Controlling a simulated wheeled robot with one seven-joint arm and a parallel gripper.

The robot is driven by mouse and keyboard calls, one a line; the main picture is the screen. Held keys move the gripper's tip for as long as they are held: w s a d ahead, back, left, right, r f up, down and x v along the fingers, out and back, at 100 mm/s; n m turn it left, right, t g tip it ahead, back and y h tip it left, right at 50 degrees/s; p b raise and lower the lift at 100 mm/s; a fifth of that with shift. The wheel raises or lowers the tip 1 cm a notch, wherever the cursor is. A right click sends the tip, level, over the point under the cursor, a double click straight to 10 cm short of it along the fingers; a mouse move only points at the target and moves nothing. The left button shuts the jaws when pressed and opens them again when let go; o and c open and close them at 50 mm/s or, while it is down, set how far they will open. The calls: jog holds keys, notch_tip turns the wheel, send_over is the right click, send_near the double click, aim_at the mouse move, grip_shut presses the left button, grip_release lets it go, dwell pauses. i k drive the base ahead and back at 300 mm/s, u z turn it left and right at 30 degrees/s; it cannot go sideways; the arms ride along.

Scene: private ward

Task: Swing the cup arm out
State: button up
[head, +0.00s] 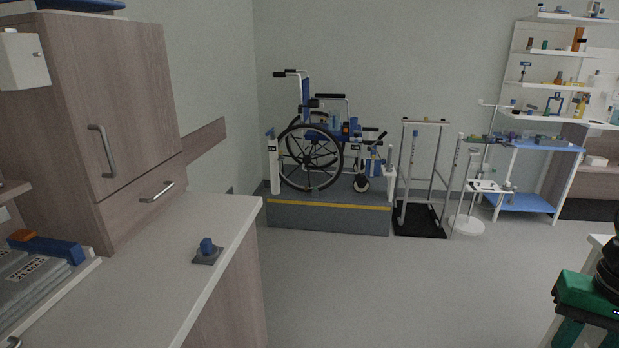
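I cannot pick out the cup arm for certain in the head view. A wheelchair (311,150) with a blue seat and back and black wheels stands on a low grey platform (325,217) against the far wall. Small fittings sit around its armrest (346,128), too small to tell apart; one of them may be the cup arm. To its right are a silver frame stand (407,170) and a white stand with a small tray (487,187). My gripper does not show in this view.
A counter (185,240) with a small blue knob on a dark plate (207,250) fills the left, beneath a wooden cabinet (115,105). A blue-topped table (540,146) stands by the shelves. A green and black object (588,293) is at right. The middle floor is clear.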

aim_at(311, 104)
jog(key=u, duration=0.1)
jog(key=i, duration=3.4)
jog(key=u, duration=0.15)
jog(key=k, duration=0.6)
jog(key=z, duration=0.5)
jog(key=i, duration=1.85)
jog(key=u, duration=0.55)
